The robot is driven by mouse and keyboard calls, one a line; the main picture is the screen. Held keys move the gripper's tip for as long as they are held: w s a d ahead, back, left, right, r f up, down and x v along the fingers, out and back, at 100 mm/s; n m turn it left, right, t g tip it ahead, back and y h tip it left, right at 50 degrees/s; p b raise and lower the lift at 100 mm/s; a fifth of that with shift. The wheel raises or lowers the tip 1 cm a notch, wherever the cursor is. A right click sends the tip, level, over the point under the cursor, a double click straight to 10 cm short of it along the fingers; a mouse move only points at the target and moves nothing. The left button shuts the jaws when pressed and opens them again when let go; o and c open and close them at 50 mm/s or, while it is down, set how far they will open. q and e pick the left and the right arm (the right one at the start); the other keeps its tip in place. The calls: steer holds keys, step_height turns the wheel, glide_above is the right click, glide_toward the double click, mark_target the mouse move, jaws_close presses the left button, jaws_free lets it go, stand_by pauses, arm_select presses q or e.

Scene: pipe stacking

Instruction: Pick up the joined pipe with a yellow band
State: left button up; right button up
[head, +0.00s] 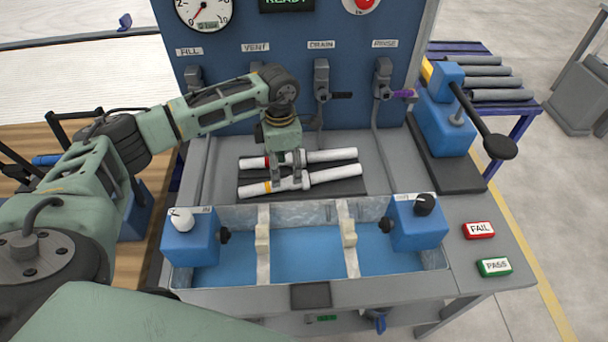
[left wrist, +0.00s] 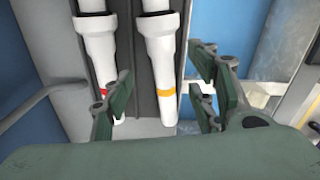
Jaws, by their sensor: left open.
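Two white joined pipes lie side by side on a dark grey mat (head: 355,190). The joined pipe with a yellow band (head: 325,175) is the nearer one in the head view; its yellow band is left of its middle. The pipe with a red band (head: 330,156) lies behind it. My left gripper (head: 288,184) is open and points down over the two pipes, close to the yellow-banded one. In the left wrist view the yellow-banded pipe (left wrist: 162,60) runs between the open fingers, and the red-banded pipe (left wrist: 100,50) lies to the left. Contact cannot be told. My right gripper is not in view.
A water trough (head: 305,250) with blue end blocks (head: 190,243) stands in front of the mat. A blue panel with valve handles (head: 383,80) rises behind. A blue press with a black lever (head: 485,125) is at right. FAIL (head: 479,230) and PASS (head: 494,267) buttons sit front right.

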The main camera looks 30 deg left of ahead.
mark_target(285, 180)
arm_select(q)
steer(key=f+p, duration=0.2)
steer(key=f, duration=0.1)
steer(key=shift+s+d+f, duration=0.1)
steer(key=shift+s+d, duration=0.05)
steer(key=shift+s, duration=0.2)
steer(key=shift+w+f, duration=0.25)
steer(key=shift+f, duration=0.95)
steer(key=shift+s, duration=0.1)
steer(key=c, duration=1.1)
jaws_close()
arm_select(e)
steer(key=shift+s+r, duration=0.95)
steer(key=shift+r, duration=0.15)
